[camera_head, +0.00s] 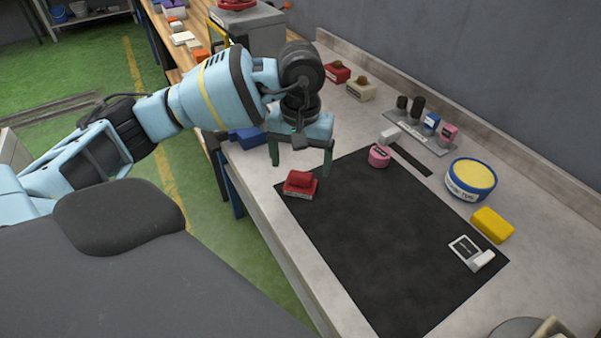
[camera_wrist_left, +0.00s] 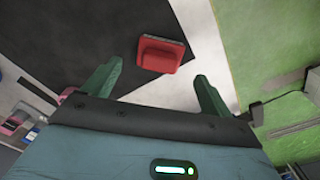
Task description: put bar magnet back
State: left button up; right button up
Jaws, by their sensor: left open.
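A red block (camera_head: 300,184) with a raised top sits at the near-left corner of the black mat (camera_head: 390,240), partly on the pale bench top. It also shows in the left wrist view (camera_wrist_left: 161,54), beyond and between the fingertips. I cannot tell for sure whether it is the bar magnet. My left gripper (camera_head: 301,162) is open and empty, pointing down just above the red block, its green fingers apart. A grey rack (camera_head: 424,140) with dark, blue and pink items stands at the back of the bench. My right gripper is not in view.
A pink round item (camera_head: 379,156) and a white block (camera_head: 390,136) are near the mat's far edge. A blue-yellow tub (camera_head: 470,179), yellow block (camera_head: 492,225) and white-framed item (camera_head: 466,250) are at the right. The mat's middle is clear.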

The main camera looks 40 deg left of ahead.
aim_at(301, 174)
pick_arm(q)
notch_tip(301, 174, up, 7)
dwell(0.3)
jog(key=shift+f, duration=0.1)
